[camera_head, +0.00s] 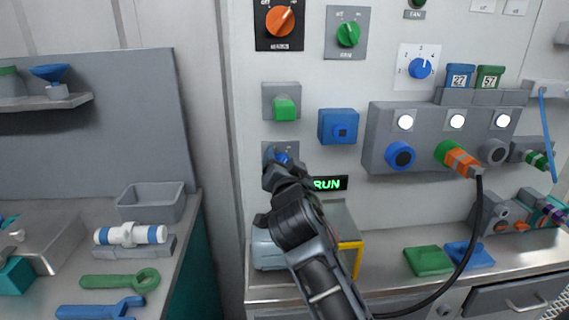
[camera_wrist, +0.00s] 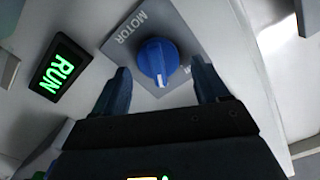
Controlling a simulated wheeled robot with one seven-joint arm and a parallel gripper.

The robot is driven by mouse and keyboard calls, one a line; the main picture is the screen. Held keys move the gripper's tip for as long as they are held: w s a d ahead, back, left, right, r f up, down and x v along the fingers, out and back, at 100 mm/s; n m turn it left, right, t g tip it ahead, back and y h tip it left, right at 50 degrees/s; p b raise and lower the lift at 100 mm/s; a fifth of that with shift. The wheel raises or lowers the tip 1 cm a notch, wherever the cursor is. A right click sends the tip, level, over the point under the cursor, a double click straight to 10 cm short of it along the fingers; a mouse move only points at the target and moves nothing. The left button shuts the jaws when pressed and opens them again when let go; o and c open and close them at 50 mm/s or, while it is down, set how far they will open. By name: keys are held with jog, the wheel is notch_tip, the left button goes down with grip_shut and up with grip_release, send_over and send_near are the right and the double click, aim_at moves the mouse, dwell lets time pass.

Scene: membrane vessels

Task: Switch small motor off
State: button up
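The small motor switch is a blue rotary knob (camera_wrist: 158,62) with a white pointer mark, on a grey plate (camera_wrist: 124,52) lettered MOTOR. In the head view the knob (camera_head: 283,156) is partly hidden behind my gripper (camera_head: 279,167). In the wrist view my gripper (camera_wrist: 160,90) is open, with one finger on each side of the knob and gaps visible between. A black display (camera_wrist: 57,68) beside the plate reads RUN in green; it also shows in the head view (camera_head: 329,183).
A green knob (camera_head: 285,109) and a blue square button box (camera_head: 339,127) sit just above on the panel. An orange knob (camera_head: 280,21) is higher up. A glass-like vessel with a yellow frame (camera_head: 350,246) stands below my arm. A black cable (camera_head: 470,240) hangs at right.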

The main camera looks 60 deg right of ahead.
jog(key=c, duration=1)
jog(key=shift+n, duration=0.4)
jog(key=n, duration=0.5)
jog(key=shift+w+a+r, duration=0.1)
jog(key=shift+w+a, duration=0.1)
jog(key=shift+w, duration=0.1)
jog(key=n, duration=0.3)
jog(key=n+p, duration=0.1)
jog(key=n, duration=0.2)
jog(key=shift+w+a, duration=0.1)
jog(key=shift+w, duration=0.1)
jog(key=shift+n, duration=0.3)
jog(key=o, duration=1)
jog(key=shift+o, duration=0.2)
